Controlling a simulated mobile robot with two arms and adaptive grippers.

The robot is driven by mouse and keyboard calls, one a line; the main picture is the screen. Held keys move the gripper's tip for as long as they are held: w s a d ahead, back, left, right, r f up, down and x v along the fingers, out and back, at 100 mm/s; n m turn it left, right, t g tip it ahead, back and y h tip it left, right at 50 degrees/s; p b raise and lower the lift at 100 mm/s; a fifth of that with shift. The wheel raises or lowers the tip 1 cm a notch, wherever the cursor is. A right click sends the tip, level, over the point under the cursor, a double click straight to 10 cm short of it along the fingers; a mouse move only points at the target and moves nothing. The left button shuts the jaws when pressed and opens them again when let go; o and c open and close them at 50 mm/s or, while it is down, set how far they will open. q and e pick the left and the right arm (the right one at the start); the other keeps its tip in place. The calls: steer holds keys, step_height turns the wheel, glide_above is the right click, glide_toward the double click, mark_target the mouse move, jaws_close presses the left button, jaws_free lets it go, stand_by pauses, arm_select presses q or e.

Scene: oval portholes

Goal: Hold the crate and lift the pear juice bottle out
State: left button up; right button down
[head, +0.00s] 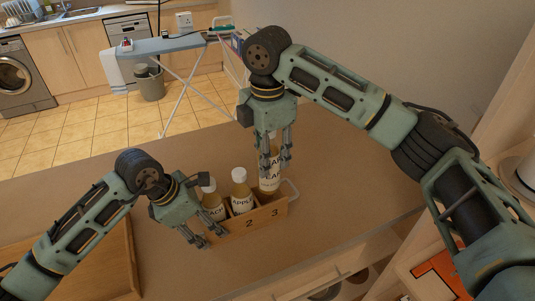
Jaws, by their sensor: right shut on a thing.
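The wooden crate (262,219) stands on the brown table, with numbers 2 and 3 showing on its front and a pale handle at its right end. My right gripper (274,168) points down and is shut on the pear juice bottle (269,184) above the compartment marked 3. This bottle sits higher than the other two; its label is partly covered by the fingers, and I cannot tell whether its base is clear of the crate. My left gripper (206,239) is at the crate's left end, its fingers apart; any contact with the crate is unclear.
An apple bottle (241,192) stands in the middle compartment and another labelled bottle (212,203) in the left one, close to my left gripper. A wooden tray (95,262) lies at the table's left. The table behind the crate is clear.

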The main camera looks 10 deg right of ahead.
arm_select(q)
steer(key=o, duration=0.5)
steer(key=v, duration=1.2)
steer(key=shift+w, duration=0.1)
